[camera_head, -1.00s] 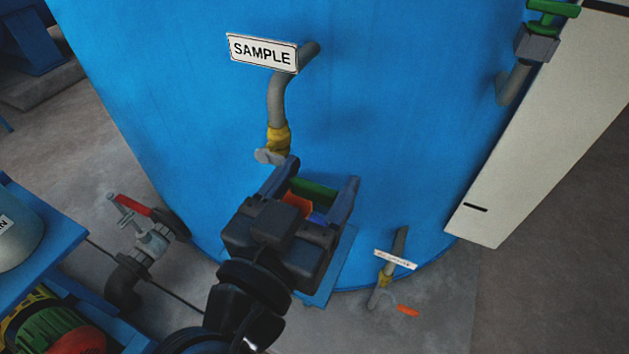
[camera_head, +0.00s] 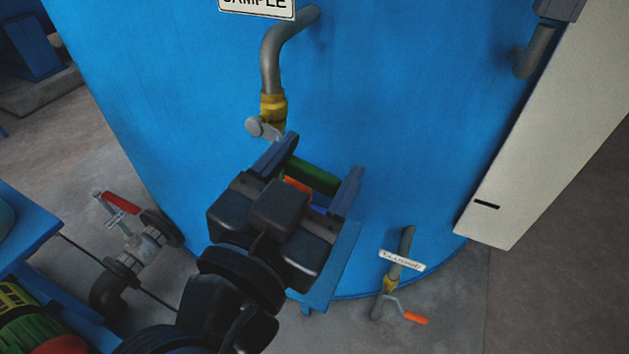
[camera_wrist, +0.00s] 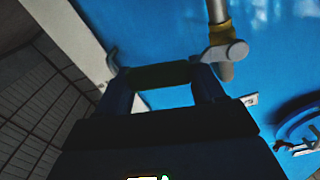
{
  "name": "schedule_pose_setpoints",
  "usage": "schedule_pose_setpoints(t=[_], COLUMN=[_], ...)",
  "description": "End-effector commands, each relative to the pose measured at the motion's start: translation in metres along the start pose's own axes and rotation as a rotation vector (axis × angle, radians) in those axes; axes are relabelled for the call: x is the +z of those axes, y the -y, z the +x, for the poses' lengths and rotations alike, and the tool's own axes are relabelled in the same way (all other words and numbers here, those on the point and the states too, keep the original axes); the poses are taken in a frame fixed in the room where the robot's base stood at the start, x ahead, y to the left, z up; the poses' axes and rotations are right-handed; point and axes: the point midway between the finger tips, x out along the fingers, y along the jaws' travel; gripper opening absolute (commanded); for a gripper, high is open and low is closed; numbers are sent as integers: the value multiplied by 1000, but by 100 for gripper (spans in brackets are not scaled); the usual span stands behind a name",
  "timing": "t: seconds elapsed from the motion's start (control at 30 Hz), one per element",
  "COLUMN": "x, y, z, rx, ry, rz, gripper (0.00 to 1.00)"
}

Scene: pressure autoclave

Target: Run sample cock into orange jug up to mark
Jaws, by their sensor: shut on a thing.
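The sample cock (camera_head: 272,105) is a grey bent pipe with a yellow collar and a pale grey lever, on the blue vessel. It also shows in the wrist view (camera_wrist: 220,48), just beyond my fingers. The SAMPLE plate (camera_head: 257,6) is cut off by the top edge. My gripper (camera_head: 318,170) is just below and right of the cock's outlet, its fingers shut on a green bar (camera_head: 314,176) that spans between them. The green bar appears dark in the wrist view (camera_wrist: 158,74). An orange patch (camera_head: 297,187) shows between the fingers; whether it is the jug is unclear. No fill mark or flow is visible.
The big blue vessel (camera_head: 400,130) fills the background. A blue stand (camera_head: 338,265) is partly hidden behind my gripper. A lower cock with an orange lever (camera_head: 415,318) is right of it. A red-handled valve (camera_head: 122,203) stands left. A pale panel (camera_head: 545,130) borders the right.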

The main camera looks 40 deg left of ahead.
Motion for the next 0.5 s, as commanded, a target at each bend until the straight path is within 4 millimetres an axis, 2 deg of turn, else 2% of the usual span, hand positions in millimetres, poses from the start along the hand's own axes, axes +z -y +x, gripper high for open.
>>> schedule_pose_setpoints(t=[0.47,0.5], x=[2,2], y=[0,0], z=[0,0], rx=[-1,-1], ry=[1,1], rz=[29,29], gripper=[13,72])
